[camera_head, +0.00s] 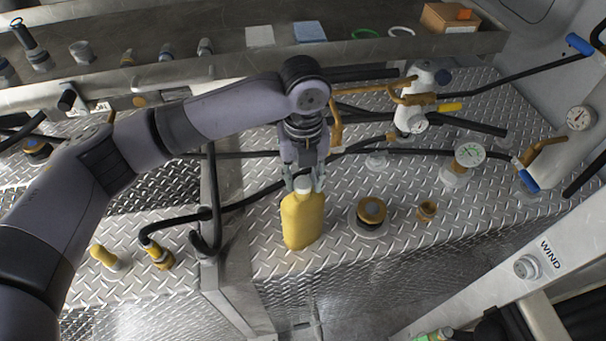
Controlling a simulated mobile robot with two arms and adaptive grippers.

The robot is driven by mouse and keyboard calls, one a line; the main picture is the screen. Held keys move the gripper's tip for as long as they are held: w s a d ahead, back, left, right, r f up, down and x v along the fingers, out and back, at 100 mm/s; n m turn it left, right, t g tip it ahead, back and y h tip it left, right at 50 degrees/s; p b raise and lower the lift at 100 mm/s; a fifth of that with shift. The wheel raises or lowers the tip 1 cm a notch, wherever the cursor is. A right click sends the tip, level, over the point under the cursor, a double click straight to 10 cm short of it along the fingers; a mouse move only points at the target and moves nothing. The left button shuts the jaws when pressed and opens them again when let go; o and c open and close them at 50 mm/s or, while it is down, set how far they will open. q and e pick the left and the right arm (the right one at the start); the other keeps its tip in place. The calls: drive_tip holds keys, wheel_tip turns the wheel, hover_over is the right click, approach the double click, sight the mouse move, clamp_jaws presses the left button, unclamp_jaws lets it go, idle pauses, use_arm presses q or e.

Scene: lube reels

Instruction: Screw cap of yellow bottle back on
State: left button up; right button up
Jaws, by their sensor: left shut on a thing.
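The yellow bottle (302,222) stands upright on the diamond-plate metal deck, near its front edge. A whitish cap (303,184) shows at the top of the bottle. My left gripper (303,182) comes down from above and is shut on the cap, with one finger on each side of it. Whether the cap sits fully down on the neck cannot be told, as the fingers partly hide it. My right gripper is not in view.
Right of the bottle are a brass-topped fitting (371,211) and a small brass cup (427,210). Black hoses cross the deck. A shelf (340,52) holds a cardboard box (449,18).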

use_arm(q)
drive_tip(key=shift+p, duration=0.45)
idle(0.7)
drive_tip(key=shift+p, duration=0.4)
drive_tip(key=shift+f, duration=0.55)
idle(0.8)
drive_tip(key=shift+r+m, duration=0.1)
drive_tip(key=shift+m, duration=0.3)
drive_tip(key=shift+m+p, duration=0.35)
drive_tip(key=shift+m, duration=1.85)
